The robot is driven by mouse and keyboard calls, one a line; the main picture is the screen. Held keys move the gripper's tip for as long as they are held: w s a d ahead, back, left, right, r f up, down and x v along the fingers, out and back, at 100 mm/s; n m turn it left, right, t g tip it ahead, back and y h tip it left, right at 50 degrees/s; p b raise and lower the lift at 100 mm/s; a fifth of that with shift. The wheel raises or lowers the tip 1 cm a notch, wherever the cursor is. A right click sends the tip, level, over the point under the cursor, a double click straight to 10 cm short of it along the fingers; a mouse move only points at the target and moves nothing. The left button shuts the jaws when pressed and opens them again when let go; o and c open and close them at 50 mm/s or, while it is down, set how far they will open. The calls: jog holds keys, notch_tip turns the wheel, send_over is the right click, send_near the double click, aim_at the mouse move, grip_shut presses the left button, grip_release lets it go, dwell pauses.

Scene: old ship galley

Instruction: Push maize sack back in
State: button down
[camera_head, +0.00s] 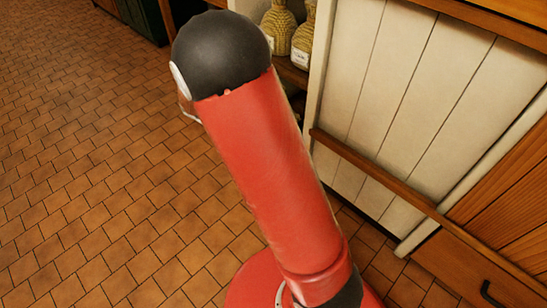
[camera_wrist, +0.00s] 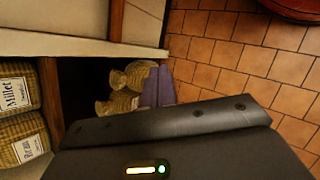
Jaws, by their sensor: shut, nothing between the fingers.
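In the wrist view, two woven tan sacks, one (camera_wrist: 139,73) and another (camera_wrist: 117,104), lie in the dark opening of a shelf unit. No label on them is readable there, so I cannot tell which is the maize sack. My gripper (camera_wrist: 159,84) shows as two purple-grey fingers closed together, right beside these sacks, with nothing between them. Whether it touches a sack I cannot tell. In the head view, two tied sacks, one (camera_head: 279,28) and another (camera_head: 303,38), stand at the shelf edge with small unreadable labels. My gripper is hidden there behind my red arm.
A sack labelled Millet (camera_wrist: 15,90) and another labelled sack (camera_wrist: 22,138) sit in a neighbouring compartment. A cream panelled wall (camera_head: 400,90) with a wooden rail (camera_head: 375,172) stands right of the shelf. The tiled floor (camera_head: 90,180) at left is clear.

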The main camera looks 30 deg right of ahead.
jog(key=w+f+n+t+h+b, duration=0.1)
jog(key=w+f+n+t+h, duration=0.3)
jog(key=f, duration=0.6)
jog(key=w+f+n+t+h+b, duration=0.1)
jog(key=w+f+n+h, duration=0.1)
jog(key=f+n, duration=0.6)
jog(key=w+f+n+t+h+b, duration=0.1)
jog(key=w+f+n+t+h, duration=0.2)
jog(key=f, duration=1)
jog(key=b+x, duration=0.1)
jog(key=x, duration=1.2)
jog(key=shift+w+d+r, duration=0.25)
jog(key=shift+w, duration=0.05)
